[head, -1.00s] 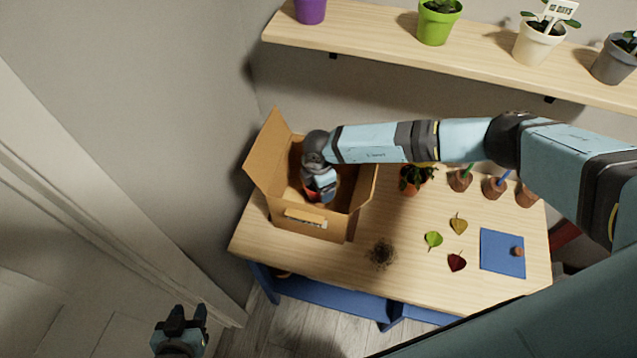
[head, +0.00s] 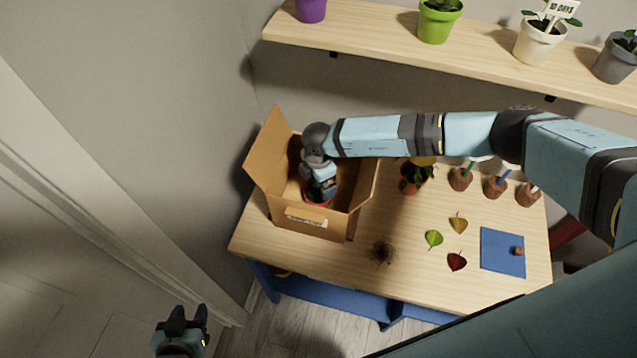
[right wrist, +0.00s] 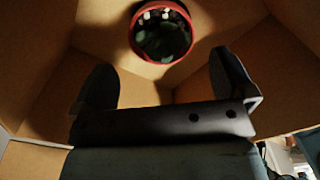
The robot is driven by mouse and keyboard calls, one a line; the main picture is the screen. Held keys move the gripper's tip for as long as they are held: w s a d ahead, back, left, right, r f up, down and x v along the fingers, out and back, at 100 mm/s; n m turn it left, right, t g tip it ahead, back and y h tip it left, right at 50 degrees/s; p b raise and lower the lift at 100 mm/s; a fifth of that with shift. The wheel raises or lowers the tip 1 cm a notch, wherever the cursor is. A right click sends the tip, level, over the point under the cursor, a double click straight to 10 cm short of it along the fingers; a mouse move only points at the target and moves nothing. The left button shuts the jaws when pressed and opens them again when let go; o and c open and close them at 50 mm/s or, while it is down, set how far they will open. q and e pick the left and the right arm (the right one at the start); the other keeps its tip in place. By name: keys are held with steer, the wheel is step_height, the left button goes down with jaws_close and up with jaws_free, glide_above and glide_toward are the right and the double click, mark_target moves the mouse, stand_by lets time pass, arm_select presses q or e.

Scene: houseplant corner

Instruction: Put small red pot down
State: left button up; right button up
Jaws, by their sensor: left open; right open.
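The small red pot (right wrist: 162,32) stands on the cardboard floor inside the box in the right wrist view, with dark green leaves and pale bits in it. In the head view a red edge of it (head: 318,203) shows below my right gripper (head: 320,188). The open cardboard box (head: 300,222) stands at the table's left end. My right gripper reaches down into the box. In the right wrist view its fingers (right wrist: 168,88) are spread, with nothing between them, and the pot is beyond the fingertips. My left gripper (head: 186,314) is open and empty, low at the left, away from the table.
Another potted plant (head: 410,180) stands right of the box. Several small brown pots (head: 460,180) stand farther right. Leaves (head: 434,239), a soil patch (head: 380,252) and a blue mat (head: 500,262) lie on the table. A shelf (head: 380,45) with pots runs above.

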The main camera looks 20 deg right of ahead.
mark_target(319, 195)
step_height(319, 195, up, 10)
steer(key=b, duration=0.1)
steer(key=shift+s, duration=0.15)
stand_by(0.5)
